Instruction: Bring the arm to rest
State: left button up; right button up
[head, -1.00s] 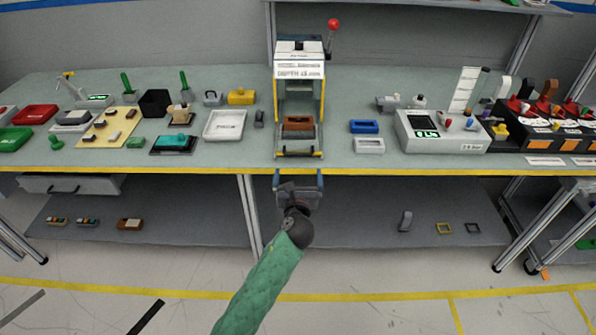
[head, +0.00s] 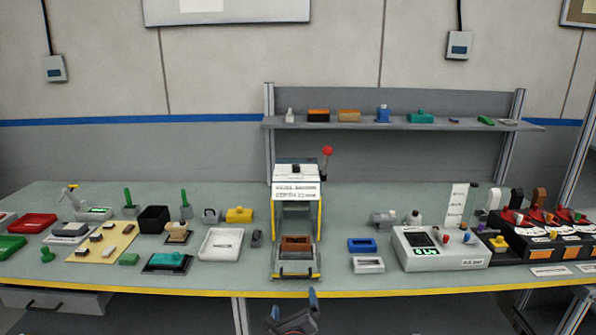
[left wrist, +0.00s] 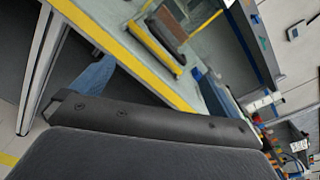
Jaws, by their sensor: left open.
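My left gripper (head: 293,308) shows at the bottom middle of the head view, just in front of the table's yellow front edge. Its blue fingers are apart with nothing between them, and it looks tilted. In the left wrist view, one blue finger (left wrist: 93,78) and part of the other (left wrist: 216,98) stand apart beyond the dark gripper body. The rest of the left arm is below the head view. My right gripper is in neither view.
A press-like fixture (head: 297,190) with a red-knobbed lever and a brown block (head: 295,243) stands behind the gripper. A white tray (head: 220,244) is left of it, blue (head: 362,245) and white (head: 368,265) holders right. A drawer (head: 55,302) hangs under the table.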

pick_arm(q)
jog(key=s+a+f+n+g, duration=0.2)
jog(key=a+f+n+g, duration=0.1)
jog(key=f+n, duration=0.55)
jog(key=s+a+f+n+g, duration=0.2)
jog(key=s+f+n+g, duration=0.1)
jog(key=f+n, duration=0.55)
jog(key=s+a+f+n+g, duration=0.2)
jog(key=a+f+n+g, duration=0.1)
jog(key=f+n, duration=0.5)
jog(key=s+a+f+g, duration=0.2)
jog(key=s+f, duration=0.6)
jog(key=s, duration=0.4)
jog(key=s+a+f+n+g, duration=0.1)
jog(key=s+a+f+g, duration=0.1)
jog(key=s+f, duration=0.6)
jog(key=s+a+f+n+g+h, duration=0.1)
jog(key=s+a+f+g, duration=0.2)
jog(key=s+f, duration=0.5)
jog(key=s+a, duration=0.1)
jog(key=s, duration=0.7)
jog(key=shift+s, duration=0.2)
jog(key=shift+f, duration=0.1)
